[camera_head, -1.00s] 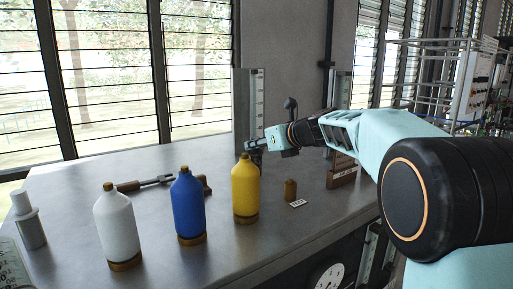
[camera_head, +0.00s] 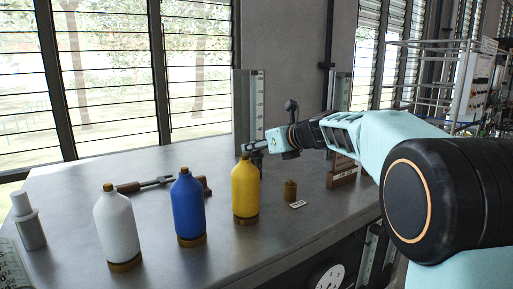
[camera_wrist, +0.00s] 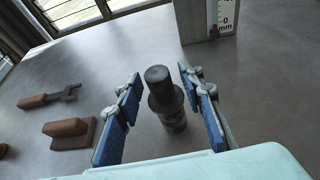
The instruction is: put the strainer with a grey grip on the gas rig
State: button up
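My gripper (camera_head: 258,148) is low over the grey bench, behind the yellow bottle in the head view. In the wrist view my gripper (camera_wrist: 165,105) is open, its blue-padded fingers on either side of an upright dark grey piece (camera_wrist: 165,100) with a rounded knob on top. This looks like the strainer with the grey grip. Gaps show between it and both pads. In the head view it is hidden behind the yellow bottle and my fingers. A pipe frame with a white panel (camera_head: 476,85) stands at the back right; I cannot tell whether it is the gas rig.
White (camera_head: 117,228), blue (camera_head: 187,208) and yellow (camera_head: 245,188) bottles stand along the bench. A wooden-handled tool (camera_wrist: 40,100) and brown block (camera_wrist: 70,133) lie left of my fingers. An upright scale (camera_wrist: 205,20) stands beyond.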

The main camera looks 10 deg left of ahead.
jog(key=b+v, duration=0.2)
jog(key=v, duration=1)
jog(key=shift+a, duration=0.1)
